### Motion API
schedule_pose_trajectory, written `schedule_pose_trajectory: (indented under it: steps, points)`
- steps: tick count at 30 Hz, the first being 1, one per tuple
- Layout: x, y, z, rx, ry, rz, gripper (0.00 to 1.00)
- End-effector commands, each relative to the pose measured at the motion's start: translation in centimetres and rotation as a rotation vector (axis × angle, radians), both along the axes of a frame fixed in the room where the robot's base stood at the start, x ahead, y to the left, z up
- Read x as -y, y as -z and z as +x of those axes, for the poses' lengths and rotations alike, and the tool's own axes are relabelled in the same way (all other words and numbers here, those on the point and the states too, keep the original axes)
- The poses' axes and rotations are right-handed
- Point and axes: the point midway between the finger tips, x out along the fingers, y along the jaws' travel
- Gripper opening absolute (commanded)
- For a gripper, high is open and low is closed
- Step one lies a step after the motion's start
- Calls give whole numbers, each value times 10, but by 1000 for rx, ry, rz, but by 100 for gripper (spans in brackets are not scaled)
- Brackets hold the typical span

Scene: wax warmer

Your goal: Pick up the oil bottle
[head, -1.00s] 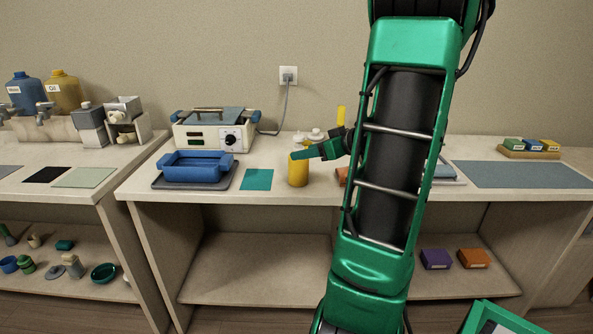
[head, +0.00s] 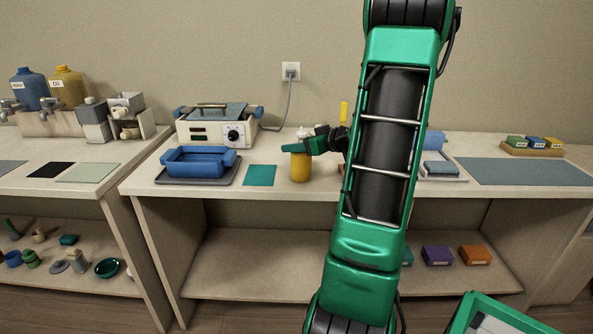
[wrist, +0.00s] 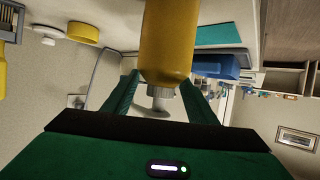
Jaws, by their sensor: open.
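A yellow bottle (head: 301,167), which I take as the oil bottle, stands upright on the middle table near its front edge. In the wrist view, which is upside down, its yellow body (wrist: 168,42) and pale cap (wrist: 160,97) show. My gripper (head: 303,147) is level with the bottle's top, reaching in from the right. Its green fingers (wrist: 160,90) are apart, one on each side of the neck and cap. I see no clear grip on it; whether a finger touches it I cannot tell.
A teal mat (head: 259,175) and a blue tray (head: 200,162) lie left of the bottle, with the wax warmer (head: 216,127) behind. A large yellow jug labelled Oil (head: 67,87) stands on the left table. White items (head: 305,132) and a yellow object (head: 344,113) are behind my gripper.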

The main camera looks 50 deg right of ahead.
Motion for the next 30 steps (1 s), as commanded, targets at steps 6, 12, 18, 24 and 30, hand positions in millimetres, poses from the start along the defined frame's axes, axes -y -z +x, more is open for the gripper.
schedule_pose_trajectory:
  steps: [6, 12, 18, 24, 30]
  points:
    - [1, 9, 20, -1, -1, 0, 52]
    - [0, 8, 20, 0, -1, 0, 47]
    - [0, 9, 20, -1, 0, 0, 0]
    - [0, 11, 20, -6, 0, 3, 0]
    - [0, 13, 19, -10, 1, 5, 0]
